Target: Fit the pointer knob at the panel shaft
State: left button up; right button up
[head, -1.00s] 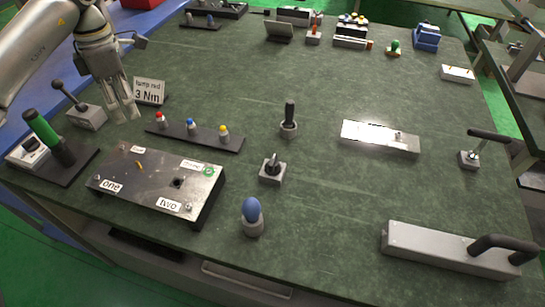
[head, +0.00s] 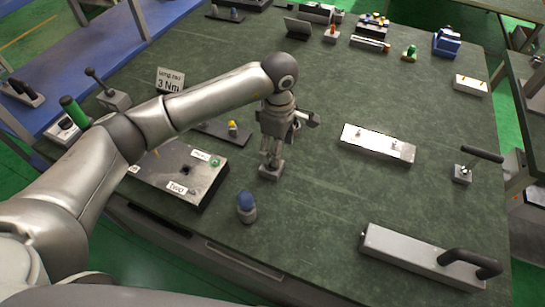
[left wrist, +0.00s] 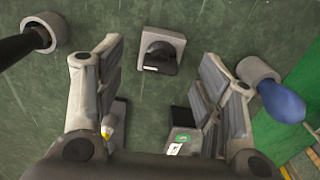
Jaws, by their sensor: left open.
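The pointer knob (left wrist: 160,63) is black and sits on a small grey block (left wrist: 170,37); in the head view the block (head: 271,172) is just below my gripper, which hides most of the knob. My left gripper (head: 270,153) points down over it, open. In the left wrist view its fingers (left wrist: 162,62) stand apart, one to each side of the knob, with nothing between them held. The grey panel (head: 212,176) with a dark shaft spot (head: 186,170) lies to the left, partly hidden by my arm. My right gripper is not in view.
A blue-topped knob (head: 246,201) stands close in front, and a black upright handle (left wrist: 18,46) stands near the gripper. A strip with a yellow-topped peg (head: 232,127) is behind the panel. A silver plate (head: 378,144) lies right; table between is clear.

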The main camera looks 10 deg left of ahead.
pick_arm(q)
jog(key=f+p, duration=0.1)
jog(key=f, duration=0.1)
jog(key=a+f+p, duration=0.1)
jog(key=f, duration=0.1)
jog(key=shift+s+f, duration=0.1)
jog(key=shift+f, duration=0.55)
jog(key=c, duration=0.8)
jog(key=shift+c, duration=0.5)
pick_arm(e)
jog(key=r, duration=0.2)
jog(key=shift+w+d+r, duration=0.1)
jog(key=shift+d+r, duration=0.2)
